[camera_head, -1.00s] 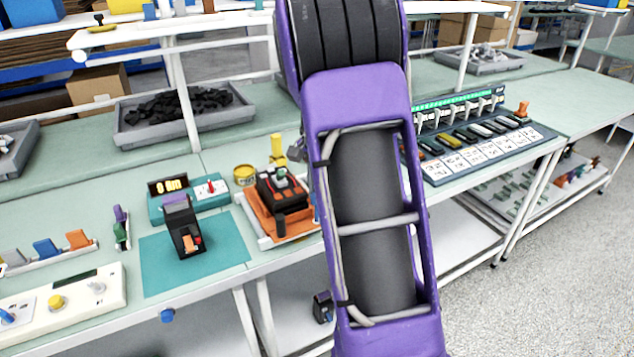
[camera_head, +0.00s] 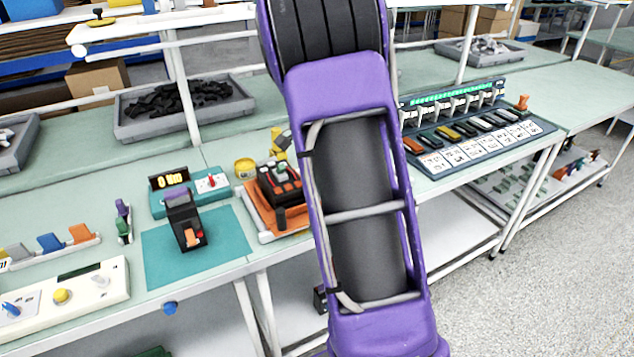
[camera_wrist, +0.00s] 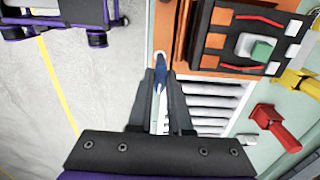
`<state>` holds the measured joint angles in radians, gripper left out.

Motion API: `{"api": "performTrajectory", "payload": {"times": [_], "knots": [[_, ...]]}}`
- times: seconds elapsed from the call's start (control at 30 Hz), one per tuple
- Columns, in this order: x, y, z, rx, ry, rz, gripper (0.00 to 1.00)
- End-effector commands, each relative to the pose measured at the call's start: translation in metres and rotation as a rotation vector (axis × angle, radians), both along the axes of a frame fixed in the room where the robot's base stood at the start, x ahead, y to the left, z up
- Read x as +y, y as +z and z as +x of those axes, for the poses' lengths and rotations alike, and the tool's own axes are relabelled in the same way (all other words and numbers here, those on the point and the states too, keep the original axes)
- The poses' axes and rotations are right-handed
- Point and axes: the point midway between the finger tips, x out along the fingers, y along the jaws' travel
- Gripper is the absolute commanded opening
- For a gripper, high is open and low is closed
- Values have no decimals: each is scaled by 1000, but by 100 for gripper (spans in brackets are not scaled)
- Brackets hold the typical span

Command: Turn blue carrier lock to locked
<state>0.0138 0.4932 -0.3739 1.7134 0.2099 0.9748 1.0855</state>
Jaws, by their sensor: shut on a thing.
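My gripper (camera_wrist: 160,98) is shut on the blue carrier lock (camera_wrist: 160,76), a slim blue lever between the fingertips in the wrist view. The lock lies at the edge of the orange carrier (camera_wrist: 182,50); whether it stands at locked cannot be told. The carrier holds a black device (camera_wrist: 222,42) with red lines and a pale green-and-white button. In the head view the orange carrier (camera_head: 262,215) sits on the bench just left of my purple arm, which hides my gripper and the lock.
A black breaker (camera_head: 186,222) stands on a teal mat (camera_head: 225,248), with a display unit (camera_head: 170,182) behind it. In the wrist view a red handle (camera_wrist: 275,126) and a yellow part (camera_wrist: 300,82) lie right of the carrier. A panel of switches (camera_head: 480,140) stands right of my arm.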

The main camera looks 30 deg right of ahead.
Motion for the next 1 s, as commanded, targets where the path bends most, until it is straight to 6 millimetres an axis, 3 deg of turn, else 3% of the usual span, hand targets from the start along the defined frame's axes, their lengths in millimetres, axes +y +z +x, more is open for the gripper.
{"api": "performTrajectory", "payload": {"times": [0.27,0.3,0.43,0.77,0.87,1.0], "knots": [[0,1,1,-3,-3,0,0],[0,1,1,-3,-2,0,25],[0,1,1,-2,-2,0,48],[0,2,0,-1,-1,0,48],[0,11,1,-4,0,0,48],[0,38,1,-6,0,-1,48]]}}
